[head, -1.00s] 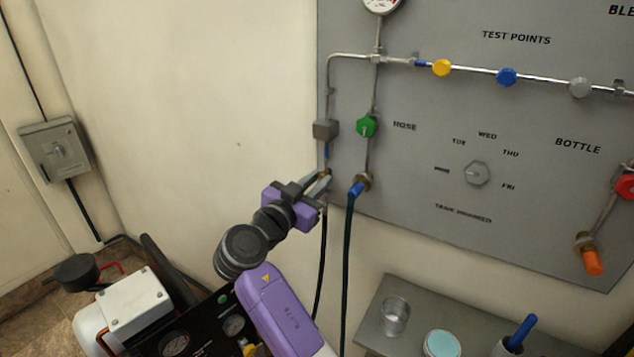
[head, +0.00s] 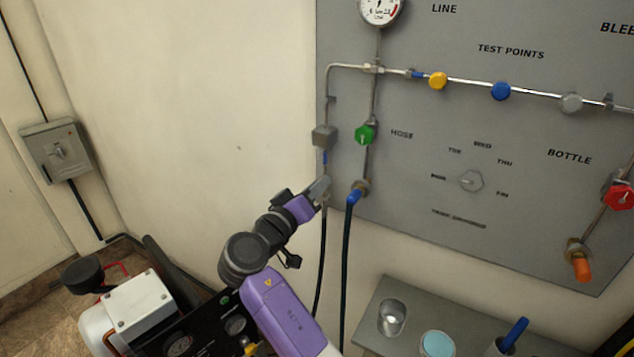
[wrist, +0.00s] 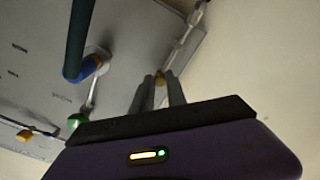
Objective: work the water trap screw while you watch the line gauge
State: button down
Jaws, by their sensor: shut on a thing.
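The line gauge (head: 381,10), a white round dial with a red band at its right, sits at the top edge of the head view, partly cut off. Its needle is too small to read surely. A grey block (head: 324,137), which looks like the water trap, hangs on the left pipe with a short blue section below. My gripper (head: 323,187) is shut at the lower end of this pipe. In the wrist view a small brass screw (wrist: 160,91) sits between the fingers of my gripper (wrist: 169,92); the fingers hide most of it.
A green knob (head: 365,134) and a blue hose fitting (head: 356,193) with a dark hose are close to the right of my gripper. Yellow (head: 437,81) and blue (head: 501,91) test-point knobs are further right. A grey shelf (head: 372,312) with cups is below.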

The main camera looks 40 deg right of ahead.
jog(key=shift+n+p, duration=0.75)
jog(key=shift+n, duration=0.75)
jog(key=shift+f, duration=0.1)
jog(key=c, duration=1.3)
grip_release()
jog(key=shift+c, duration=0.2)
jog(key=shift+a, duration=0.1)
jog(key=b+v, duration=0.1)
jog(key=v, duration=0.6)
jog(key=shift+s+a+b, duration=0.15)
jog(key=shift+a+b, duration=0.15)
